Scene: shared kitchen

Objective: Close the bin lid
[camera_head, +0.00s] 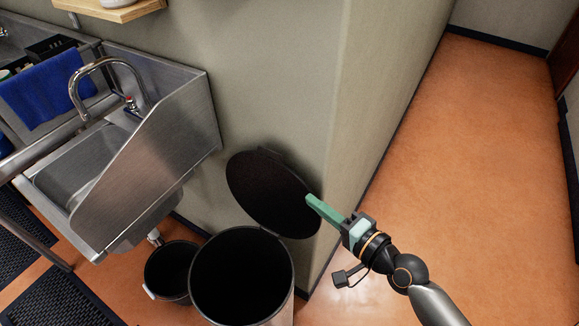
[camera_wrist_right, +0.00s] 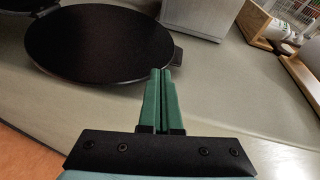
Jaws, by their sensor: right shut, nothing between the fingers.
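The bin (camera_head: 242,277) stands on the floor by the wall, open at the top, with a dark inside. Its round black lid (camera_head: 270,190) is raised and leans back toward the wall. My right gripper (camera_head: 309,199) has its green fingers closed together, and its tips overlap the lid's right edge in the head view. In the right wrist view the lid (camera_wrist_right: 97,44) lies beyond and left of the shut fingers (camera_wrist_right: 159,78). I cannot tell whether the tips touch the lid. My left gripper is not in view.
A smaller black bucket (camera_head: 170,270) stands just left of the bin. A steel sink (camera_head: 150,170) with a side panel is at the left. The wall corner (camera_head: 340,130) is close behind the lid. Open orange floor (camera_head: 475,160) lies to the right.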

